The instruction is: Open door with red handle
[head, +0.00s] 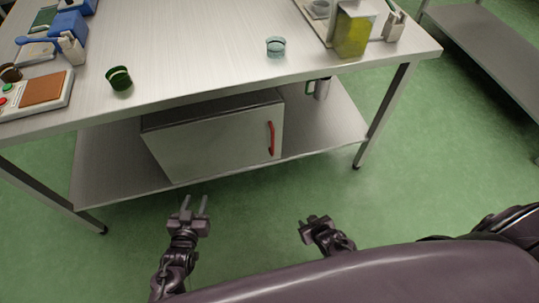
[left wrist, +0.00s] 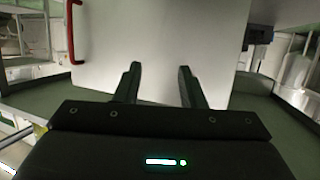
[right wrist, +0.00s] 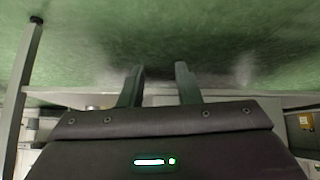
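A white cabinet (head: 165,153) stands on the lower shelf under the steel table, its door (head: 220,147) closed. A red vertical bar handle (head: 271,138) is near the door's right edge. My left gripper (head: 196,203) is open and empty, in front of and below the door, left of the handle. In the left wrist view the door (left wrist: 155,40) lies ahead of the spread fingers and the handle (left wrist: 72,35) shows at the upper left. My right gripper (head: 309,221) is low over the floor, right of and below the handle; the right wrist view shows its fingers (right wrist: 160,85) apart and empty.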

